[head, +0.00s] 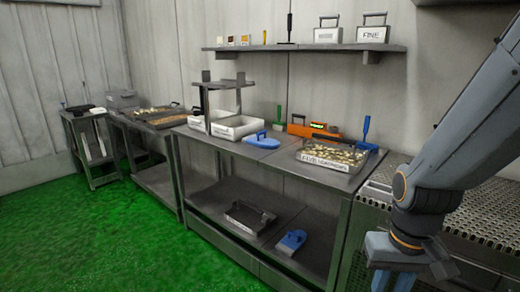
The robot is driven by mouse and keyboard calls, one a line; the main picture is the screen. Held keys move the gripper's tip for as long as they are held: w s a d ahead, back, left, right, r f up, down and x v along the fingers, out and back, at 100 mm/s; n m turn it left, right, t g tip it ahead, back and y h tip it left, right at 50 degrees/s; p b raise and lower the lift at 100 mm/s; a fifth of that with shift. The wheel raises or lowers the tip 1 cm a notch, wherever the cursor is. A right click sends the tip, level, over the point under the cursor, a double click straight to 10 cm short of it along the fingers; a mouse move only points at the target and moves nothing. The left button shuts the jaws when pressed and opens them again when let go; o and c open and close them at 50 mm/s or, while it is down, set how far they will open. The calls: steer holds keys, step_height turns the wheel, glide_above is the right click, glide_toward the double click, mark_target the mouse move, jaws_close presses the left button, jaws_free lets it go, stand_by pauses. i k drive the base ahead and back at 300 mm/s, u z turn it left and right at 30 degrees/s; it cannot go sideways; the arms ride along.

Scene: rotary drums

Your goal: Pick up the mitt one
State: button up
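No object can be made out for certain as a mitt. A blue, flat, rounded piece with a raised handle-like part (262,140) lies on the bench top, right of the white trays. Another blue piece (291,241) rests on a grey base on the lower shelf of the same bench. My gripper (440,268) hangs at the lower right, in front of the perforated metal surface and apart from both blue pieces.
A clear tray of pieces (308,155) sits near the bench's right end, beside an orange tool (312,131). White trays (236,128) stand left of it. A wall shelf (300,48) holds labelled boxes. The green floor (120,240) is clear in front.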

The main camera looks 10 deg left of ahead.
mark_target(255, 140)
steer(key=u, duration=0.65)
steer(key=i, duration=0.45)
steer(key=u, duration=0.75)
steer(key=i, duration=2.4)
steer(key=z, duration=0.8)
